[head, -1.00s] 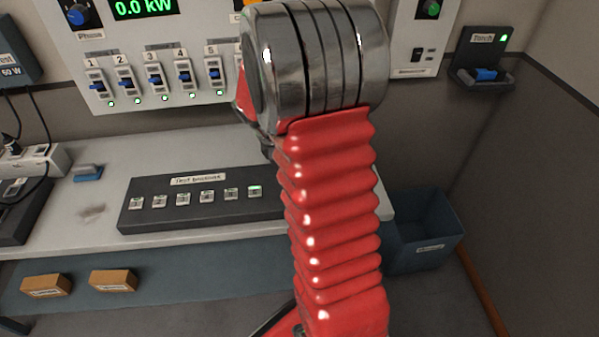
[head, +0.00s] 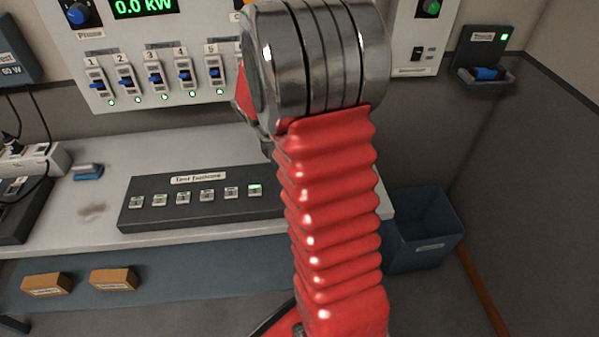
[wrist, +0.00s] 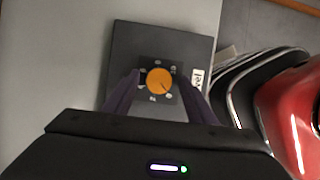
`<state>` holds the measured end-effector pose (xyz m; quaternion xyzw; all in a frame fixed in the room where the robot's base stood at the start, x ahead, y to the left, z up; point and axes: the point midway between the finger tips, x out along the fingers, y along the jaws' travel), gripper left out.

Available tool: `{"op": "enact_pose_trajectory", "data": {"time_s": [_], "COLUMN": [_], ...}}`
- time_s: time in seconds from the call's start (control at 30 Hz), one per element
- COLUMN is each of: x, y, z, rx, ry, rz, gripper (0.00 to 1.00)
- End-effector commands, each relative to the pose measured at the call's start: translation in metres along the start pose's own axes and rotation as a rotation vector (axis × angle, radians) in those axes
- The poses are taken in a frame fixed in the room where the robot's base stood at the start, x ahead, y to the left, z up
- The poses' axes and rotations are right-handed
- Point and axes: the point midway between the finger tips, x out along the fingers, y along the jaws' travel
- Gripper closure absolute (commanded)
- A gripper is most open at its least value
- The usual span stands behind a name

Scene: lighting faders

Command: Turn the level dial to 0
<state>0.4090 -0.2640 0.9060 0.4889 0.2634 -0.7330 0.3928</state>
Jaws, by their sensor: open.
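The level dial (wrist: 160,81) is a round orange knob on a dark square scale plate, set in a dark grey box (wrist: 135,40). A white label on the box's right is partly visible. A dark mark on the knob seems to point to the lower right in the wrist view; the scale figures are too small to read. My gripper (wrist: 160,92) is open, its two dark fingers left and right of the knob. I cannot tell if they touch it. In the head view my arm hides the gripper and the dial.
A wall panel (head: 150,75) with several numbered blue switches stands behind the bench (head: 60,225). A dark button box (head: 160,213) lies on the bench left of my arm. A blue bin (head: 432,265) stands at right. A torch holder (head: 485,75) is on the back wall.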

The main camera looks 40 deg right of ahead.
Motion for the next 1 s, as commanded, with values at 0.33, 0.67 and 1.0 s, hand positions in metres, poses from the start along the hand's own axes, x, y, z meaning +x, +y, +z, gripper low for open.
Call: {"op": "enact_pose_trajectory", "data": {"time_s": [0.33,0.67,1.0], "x": [-0.041,-0.099,-0.134], "y": [0.001,0.000,-0.002], "z": [-0.001,0.000,0.000], "rx": [0.001,0.000,0.000], "ry": [0.001,0.001,0.000], "rz": [0.006,0.003,-0.002], "gripper": [0.49,0.49,0.49]}}
